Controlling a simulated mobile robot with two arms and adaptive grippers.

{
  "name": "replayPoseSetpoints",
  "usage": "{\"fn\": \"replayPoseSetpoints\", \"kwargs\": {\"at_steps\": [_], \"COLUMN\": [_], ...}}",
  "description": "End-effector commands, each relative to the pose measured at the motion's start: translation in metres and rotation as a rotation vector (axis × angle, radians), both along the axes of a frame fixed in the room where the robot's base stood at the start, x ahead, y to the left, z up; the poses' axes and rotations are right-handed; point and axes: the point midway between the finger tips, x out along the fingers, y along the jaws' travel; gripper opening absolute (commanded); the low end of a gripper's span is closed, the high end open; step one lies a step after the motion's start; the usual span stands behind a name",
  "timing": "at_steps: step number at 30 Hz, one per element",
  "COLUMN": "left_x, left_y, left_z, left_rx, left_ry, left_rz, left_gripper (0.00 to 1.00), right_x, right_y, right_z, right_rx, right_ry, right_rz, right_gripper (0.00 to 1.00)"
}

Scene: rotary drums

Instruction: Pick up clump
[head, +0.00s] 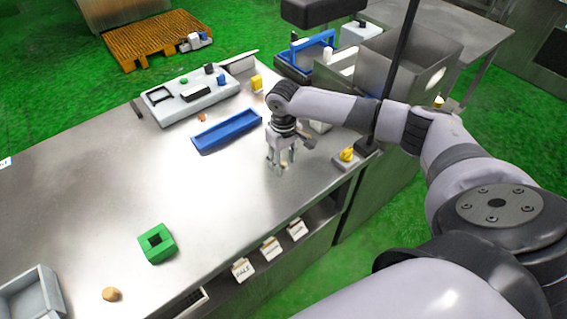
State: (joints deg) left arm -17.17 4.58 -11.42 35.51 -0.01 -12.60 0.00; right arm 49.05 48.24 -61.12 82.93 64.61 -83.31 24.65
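My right gripper (280,168) points down over the steel table, in front of the right end of the blue tray. Its fingers are small in the view, and I cannot tell how far apart they are. A small tannish spot shows by the fingers, too small to tell if it is a clump or part of the gripper. A tan, rounded clump (111,294) lies on the table at the lower left, far from this gripper. A smaller orange-brown piece (201,117) lies behind the blue tray. My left gripper is out of view.
A blue tray (228,131) and a white control panel (190,96) stand behind. A green square block (157,243) and a grey bin (30,297) are at the left front. A yellow knob (347,154) sits near the right edge. The table's middle is clear.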

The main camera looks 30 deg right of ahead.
Motion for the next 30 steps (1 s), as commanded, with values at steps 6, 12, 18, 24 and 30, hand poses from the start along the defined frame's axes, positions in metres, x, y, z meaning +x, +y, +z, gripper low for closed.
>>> {"fn": "replayPoseSetpoints", "kwargs": {"at_steps": [6, 12, 18, 24, 30], "left_x": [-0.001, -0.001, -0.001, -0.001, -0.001], "left_y": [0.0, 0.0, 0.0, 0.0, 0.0], "left_z": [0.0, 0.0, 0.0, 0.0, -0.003], "left_rx": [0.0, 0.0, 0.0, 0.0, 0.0], "left_ry": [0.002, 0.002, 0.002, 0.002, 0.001], "left_rz": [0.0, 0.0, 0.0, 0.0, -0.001], "left_gripper": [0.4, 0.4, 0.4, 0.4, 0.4], "right_x": [0.0, 0.0, 0.0, 0.0, 0.001], "right_y": [0.0, 0.0, 0.0, 0.0, 0.0], "right_z": [0.0, 0.0, 0.001, 0.003, 0.019], "right_rx": [0.0, 0.0, 0.0, 0.0, 0.002], "right_ry": [0.0, 0.0, 0.0, -0.001, -0.003], "right_rz": [0.0, 0.0, 0.0, 0.0, -0.001], "right_gripper": [0.27, 0.13, 0.06, 0.06, 0.06]}}
